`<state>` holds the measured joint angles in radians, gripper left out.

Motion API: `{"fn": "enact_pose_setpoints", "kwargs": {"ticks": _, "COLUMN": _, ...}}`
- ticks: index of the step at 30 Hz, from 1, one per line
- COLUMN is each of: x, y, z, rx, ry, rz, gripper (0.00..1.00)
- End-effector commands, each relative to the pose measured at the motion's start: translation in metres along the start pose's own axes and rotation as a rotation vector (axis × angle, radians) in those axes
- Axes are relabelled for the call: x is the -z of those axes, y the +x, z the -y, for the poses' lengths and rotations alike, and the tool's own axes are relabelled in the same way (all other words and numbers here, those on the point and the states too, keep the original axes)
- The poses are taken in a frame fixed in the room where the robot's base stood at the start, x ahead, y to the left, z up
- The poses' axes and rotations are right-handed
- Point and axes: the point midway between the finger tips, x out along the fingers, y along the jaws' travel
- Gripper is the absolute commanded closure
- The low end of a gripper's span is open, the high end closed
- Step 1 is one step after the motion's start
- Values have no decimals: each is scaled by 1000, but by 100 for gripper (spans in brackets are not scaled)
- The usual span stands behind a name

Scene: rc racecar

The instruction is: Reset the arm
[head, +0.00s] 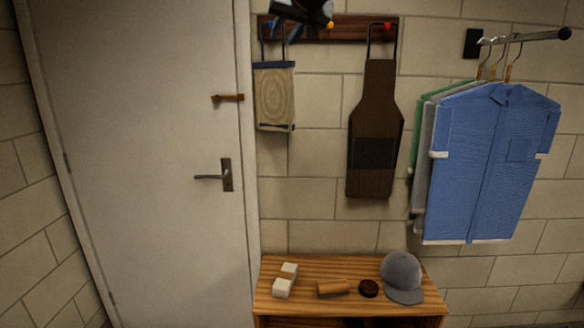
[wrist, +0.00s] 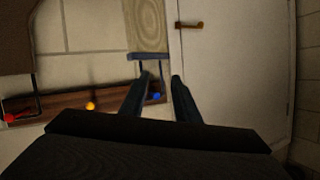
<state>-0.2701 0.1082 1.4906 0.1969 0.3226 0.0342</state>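My gripper (head: 282,34) is at the top of the head view, in front of the left part of the wooden peg rack (head: 355,30). In the wrist view my gripper (wrist: 163,76) has its two dark fingers apart, so it looks open, with nothing clearly held. A beige bag with blue trim (head: 274,97) hangs just below it. The bag's blue strap and the blue peg (wrist: 156,97) show between the fingers in the wrist view. Whether the fingers touch the strap cannot be told.
A brown apron (head: 375,140) hangs from the red peg; the yellow peg (head: 330,25) looks empty. Shirts (head: 490,160) hang on a rail at right. A white door (head: 145,130) is at left. A wooden bench (head: 330,268) below holds a grey cap (head: 402,272) and small items.

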Motion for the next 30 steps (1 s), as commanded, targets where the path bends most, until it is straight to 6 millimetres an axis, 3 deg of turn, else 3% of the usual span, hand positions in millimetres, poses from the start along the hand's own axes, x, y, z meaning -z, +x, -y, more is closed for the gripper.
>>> {"fn": "enact_pose_setpoints", "kwargs": {"ticks": 11, "x": -50, "y": 8, "z": -30, "rx": -43, "ry": -4, "rz": 83, "gripper": 71}}
{"fn": "enact_pose_setpoints", "kwargs": {"ticks": 17, "x": -99, "y": 11, "z": -57, "rx": -81, "ry": -7, "rz": 165, "gripper": 71}}
{"fn": "enact_pose_setpoints", "kwargs": {"ticks": 23, "x": -174, "y": 6, "z": -96, "rx": -136, "ry": -8, "rz": 289, "gripper": 71}}
{"fn": "enact_pose_setpoints", "kwargs": {"ticks": 30, "x": -317, "y": -31, "z": -161, "rx": -226, "ry": 0, "rz": 529, "gripper": 71}}
